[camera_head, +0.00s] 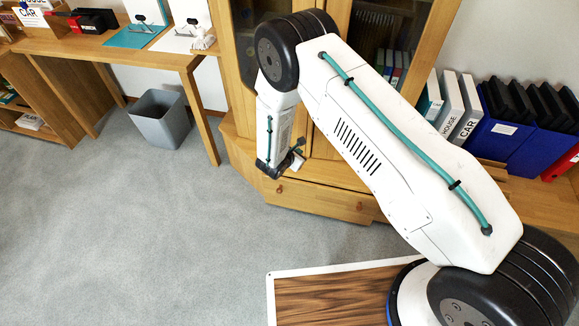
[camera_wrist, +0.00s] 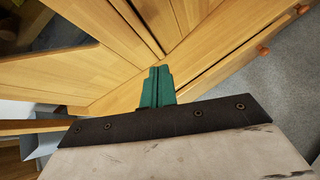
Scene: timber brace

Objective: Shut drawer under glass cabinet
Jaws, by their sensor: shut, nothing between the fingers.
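The wooden glass cabinet (camera_head: 333,100) stands at the back centre, partly hidden behind my arm. Its low drawer (camera_head: 320,200) has two round knobs, and its front also shows at upper right in the wrist view (camera_wrist: 235,62). A thin dark line runs along the drawer's top edge there; I cannot tell how far the drawer stands out. My gripper (camera_head: 297,157) is in front of the cabinet's lower left part, above the drawer's left end. In the wrist view, its green fingers (camera_wrist: 157,86) are together and empty, pointing at the cabinet's woodwork. Contact cannot be told.
A grey bin (camera_head: 160,118) stands on the carpet beside a wooden desk (camera_head: 120,45) at left. A low shelf (camera_head: 535,200) with binders (camera_head: 465,105) is at right. A white-edged board with a brown wood-grain top (camera_head: 330,295) lies at the front. The carpet at left centre is clear.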

